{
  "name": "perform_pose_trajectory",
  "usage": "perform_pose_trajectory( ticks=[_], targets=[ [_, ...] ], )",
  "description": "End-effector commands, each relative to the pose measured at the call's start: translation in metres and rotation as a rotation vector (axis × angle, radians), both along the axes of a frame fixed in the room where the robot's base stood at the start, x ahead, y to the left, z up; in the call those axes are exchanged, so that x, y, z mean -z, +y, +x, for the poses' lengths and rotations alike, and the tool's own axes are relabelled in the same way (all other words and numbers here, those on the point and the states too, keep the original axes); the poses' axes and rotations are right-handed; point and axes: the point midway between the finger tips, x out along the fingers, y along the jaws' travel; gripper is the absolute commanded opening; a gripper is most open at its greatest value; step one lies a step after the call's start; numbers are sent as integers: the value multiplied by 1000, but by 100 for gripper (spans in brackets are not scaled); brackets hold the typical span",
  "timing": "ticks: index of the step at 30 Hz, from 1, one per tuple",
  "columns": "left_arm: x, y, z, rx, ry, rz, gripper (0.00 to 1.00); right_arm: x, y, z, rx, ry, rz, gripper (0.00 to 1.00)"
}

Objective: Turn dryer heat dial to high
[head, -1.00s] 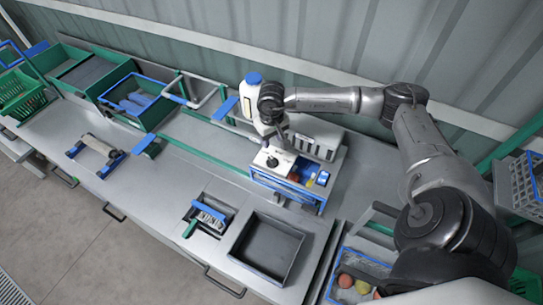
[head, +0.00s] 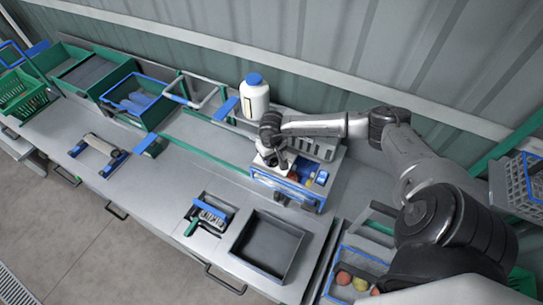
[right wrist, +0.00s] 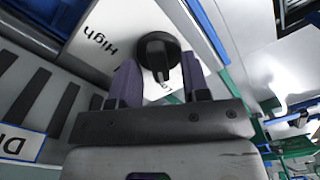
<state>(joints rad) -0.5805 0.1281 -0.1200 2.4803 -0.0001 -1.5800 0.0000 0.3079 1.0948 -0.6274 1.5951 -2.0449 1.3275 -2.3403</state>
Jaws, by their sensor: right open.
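The dryer (head: 262,178) is a white and blue box on the bench in the head view. In the right wrist view its round black heat dial (right wrist: 158,50) stands on a white panel. The printed word "High" (right wrist: 97,40) appears upside down to the dial's left. My right gripper (right wrist: 161,72) is open, with one dark finger to each side of the dial's near part. I cannot tell whether the fingers touch it. In the head view the right gripper (head: 274,158) is over the dryer's top and hides the dial. My left gripper is not in view.
A white bottle with a blue cap (head: 254,97) stands behind the dryer. An empty grey tray (head: 268,247) and a brush (head: 209,215) lie in front. A crate (head: 352,262) with several round fruits is at right. Green bins (head: 148,112) stand at left.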

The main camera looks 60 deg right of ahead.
Motion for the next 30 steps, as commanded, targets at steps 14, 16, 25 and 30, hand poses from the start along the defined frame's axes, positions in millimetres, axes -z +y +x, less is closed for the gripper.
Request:
perform_pose_trajectory(
  ticks=[14, 16, 25, 30],
  targets=[
    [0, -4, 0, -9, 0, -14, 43, 0, 0, 0, 0, 0, 0, 7],
    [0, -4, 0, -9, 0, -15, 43, 0, 0, 0, 0, 0, 0, 0],
    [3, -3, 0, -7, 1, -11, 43, 0, 0, 0, 24, -1, 0, 0],
    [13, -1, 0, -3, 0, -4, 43, 2, -1, 0, 101, -1, 1, 0]
  ],
)
